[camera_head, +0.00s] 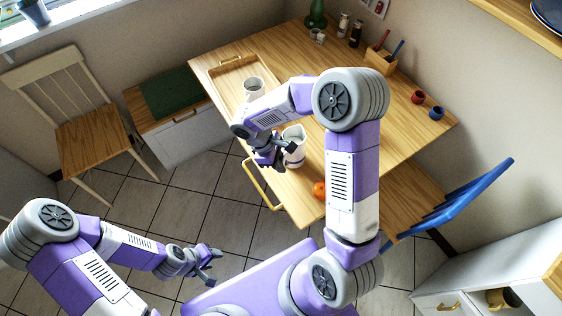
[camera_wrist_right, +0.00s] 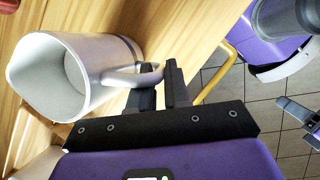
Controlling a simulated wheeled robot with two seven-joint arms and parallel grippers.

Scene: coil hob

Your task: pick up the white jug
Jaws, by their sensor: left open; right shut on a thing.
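The white jug (camera_head: 294,143) is at the near left edge of the wooden table, by my right gripper (camera_head: 279,152). In the right wrist view the jug (camera_wrist_right: 112,62) lies to the left, its spout and open mouth facing left, and looks empty inside. My right gripper (camera_wrist_right: 160,82) is shut on the jug's handle, with a finger on each side of it. I cannot tell whether the jug's base touches the table. My left gripper (camera_head: 211,264) is open and empty, low over the tiled floor, away from the table.
A white mug (camera_head: 254,86) stands on a wooden tray (camera_head: 224,74). An orange fruit (camera_head: 319,189) lies near my right arm. Red (camera_head: 417,97) and blue (camera_head: 436,113) cups stand at the table's right. A blue chair (camera_head: 462,200) and a wooden chair (camera_head: 92,140) flank the table.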

